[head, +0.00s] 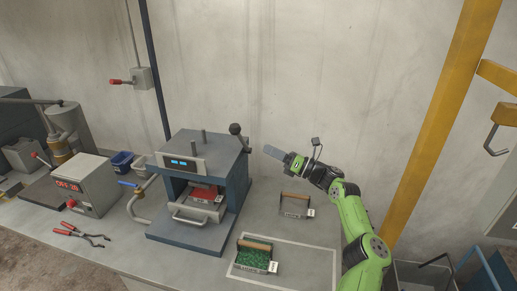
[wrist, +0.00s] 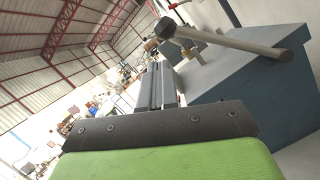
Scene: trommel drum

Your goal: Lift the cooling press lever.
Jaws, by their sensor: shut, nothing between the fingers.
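The press (head: 207,165) is a blue-grey block with a lit blue display, standing on the bench. Its lever (head: 242,141) is a short rod with a dark ball knob (head: 236,129) at the top right of the press. In the wrist view the lever (wrist: 235,42) crosses the upper right, its knob (wrist: 165,28) just beyond my fingertips, and the press body (wrist: 245,85) lies to the right. My gripper (head: 267,150) is shut and empty, to the right of the lever and apart from it in the head view. It also shows in the wrist view (wrist: 163,72).
A tray of green pieces (head: 258,260) sits on the marked bench area. A control box (head: 85,185) and red pliers (head: 78,234) are at left. A yellow post (head: 440,110) stands at right.

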